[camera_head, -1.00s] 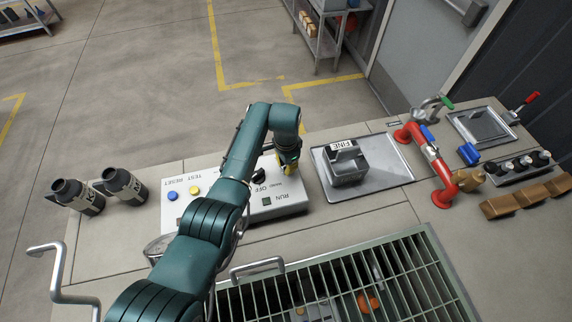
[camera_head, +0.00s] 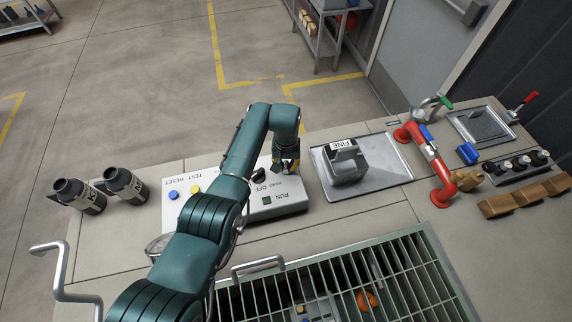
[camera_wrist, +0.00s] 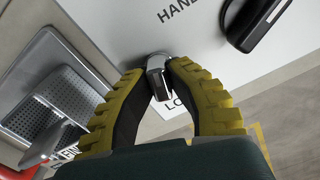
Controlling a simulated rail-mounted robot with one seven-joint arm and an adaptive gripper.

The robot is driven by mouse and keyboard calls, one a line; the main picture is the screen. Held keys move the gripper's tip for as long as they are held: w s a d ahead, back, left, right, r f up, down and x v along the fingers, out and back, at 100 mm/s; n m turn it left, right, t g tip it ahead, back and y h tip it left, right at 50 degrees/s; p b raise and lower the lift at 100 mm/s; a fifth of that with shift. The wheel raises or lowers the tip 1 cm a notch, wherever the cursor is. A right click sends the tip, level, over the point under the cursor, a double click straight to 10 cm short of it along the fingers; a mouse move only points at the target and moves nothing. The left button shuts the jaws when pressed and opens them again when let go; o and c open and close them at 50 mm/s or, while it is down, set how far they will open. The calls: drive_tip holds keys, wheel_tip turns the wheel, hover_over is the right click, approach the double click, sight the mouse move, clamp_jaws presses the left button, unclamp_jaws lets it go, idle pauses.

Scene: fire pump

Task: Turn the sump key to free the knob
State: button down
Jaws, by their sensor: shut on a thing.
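The sump key (camera_wrist: 156,72) is a small silver piece on the white panel in the wrist view, next to a partly hidden label starting "LO". My gripper (camera_wrist: 155,68) has its yellow-padded fingers shut on it, one on each side. In the head view my gripper (camera_head: 287,166) points down at the right end of the control panel (camera_head: 285,206), and the key is hidden there. The black knob (camera_wrist: 258,20) sits on the panel near "HAND" in the wrist view, apart from my fingers. It also shows in the head view (camera_head: 258,176), beside the word OFF.
A metal tray (camera_head: 396,168) with a grey container marked FINE (camera_head: 348,168) stands just right of the panel. A red pipe (camera_head: 441,172) is farther right. A green grating (camera_head: 350,275) lies in front.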

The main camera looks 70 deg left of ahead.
sight(286, 164)
drive_tip(key=shift+f+n, duration=0.2)
drive_tip(key=shift+n, duration=1.5)
drive_tip(key=c, duration=1)
unclamp_jaws()
drive_tip(key=shift+r, duration=0.1)
wheel_tip(286, 164, up, 12)
